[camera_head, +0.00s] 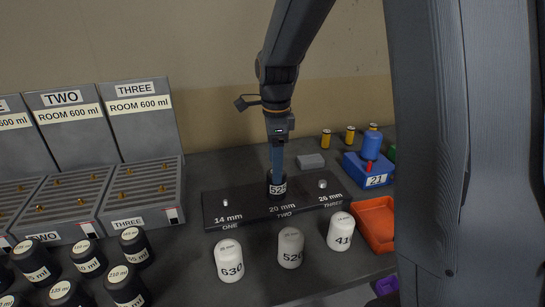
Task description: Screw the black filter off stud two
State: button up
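A dark board (238,205) on the bench is marked 14 mm ONE, 20 mm TWO and 26 mm THREE. The black filter (277,189) with a white label stands upright at position two and hides the stud there. Bare studs show at one (225,203) and three (322,184). My gripper (277,174) points straight down at the black filter, its blue fingers reaching the filter's top. The fingers overlap in this view, so I cannot tell whether they are closed on it.
White filters (229,262), (290,248), (341,231) stand in front of the board. An orange tray (376,222) and a blue device (371,160) marked 21 are at right. Several black filters (88,259) and grey racks (142,192) are at left. A grey block (310,161) lies behind.

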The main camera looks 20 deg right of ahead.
jog(key=shift+d+f+p, duration=0.1)
jog(key=shift+f+p, duration=0.8)
jog(key=shift+f, duration=2.8)
jog(key=c, duration=1.3)
jog(key=n+p, duration=0.2)
jog(key=n, duration=0.3)
jog(key=shift+r, duration=0.1)
jog(key=shift+n, duration=0.6)
jog(key=n+p, duration=0.1)
jog(key=n, duration=0.5)
jog(key=shift+s+p, duration=0.1)
jog(key=shift+p, duration=0.25)
